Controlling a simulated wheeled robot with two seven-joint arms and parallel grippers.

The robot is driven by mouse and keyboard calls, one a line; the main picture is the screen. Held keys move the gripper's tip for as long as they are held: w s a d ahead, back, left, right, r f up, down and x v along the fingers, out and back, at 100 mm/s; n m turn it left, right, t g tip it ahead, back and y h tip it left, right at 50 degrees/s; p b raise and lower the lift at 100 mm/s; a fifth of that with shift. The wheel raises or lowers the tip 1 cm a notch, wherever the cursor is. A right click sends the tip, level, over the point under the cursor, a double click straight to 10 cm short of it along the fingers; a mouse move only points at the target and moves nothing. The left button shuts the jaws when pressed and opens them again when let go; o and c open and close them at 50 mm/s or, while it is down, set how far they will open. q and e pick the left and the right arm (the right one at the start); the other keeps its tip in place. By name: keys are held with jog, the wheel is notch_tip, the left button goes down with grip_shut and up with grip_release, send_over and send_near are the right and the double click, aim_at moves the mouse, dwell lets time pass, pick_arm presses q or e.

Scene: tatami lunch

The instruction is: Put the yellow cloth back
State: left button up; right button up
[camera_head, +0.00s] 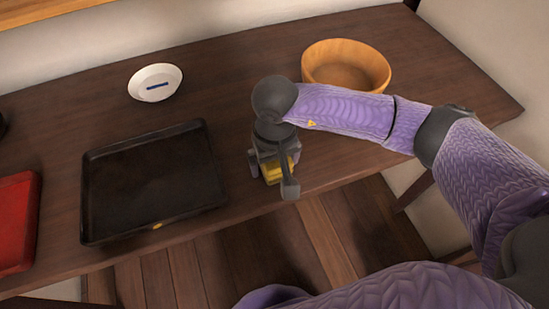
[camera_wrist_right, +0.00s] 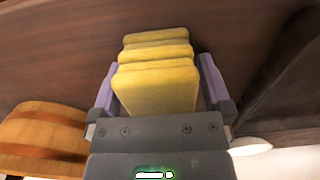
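The yellow cloth (camera_head: 275,172) is at the front edge of the dark wooden table, under my right gripper (camera_head: 271,176) and partly hidden by it. In the right wrist view, the folded cloth (camera_wrist_right: 157,85) lies between the two fingers of my right gripper (camera_wrist_right: 158,90), with several layers showing. The fingers stand close along both its sides. I cannot tell whether they press on it or whether the cloth is clear of the table. My left gripper is not in view.
A black tray (camera_head: 92,200) lies left of the gripper, with a red tray (camera_head: 22,215) farther left. A white dish (camera_head: 155,72) and a wooden bowl (camera_head: 346,84) stand toward the back. The table (camera_head: 225,60) is clear between dish and bowl.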

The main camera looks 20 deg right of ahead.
jog(key=shift+r, duration=0.1)
notch_tip(320, 180, up, 11)
jog(key=p, duration=0.4)
jog(key=shift+r, duration=0.6)
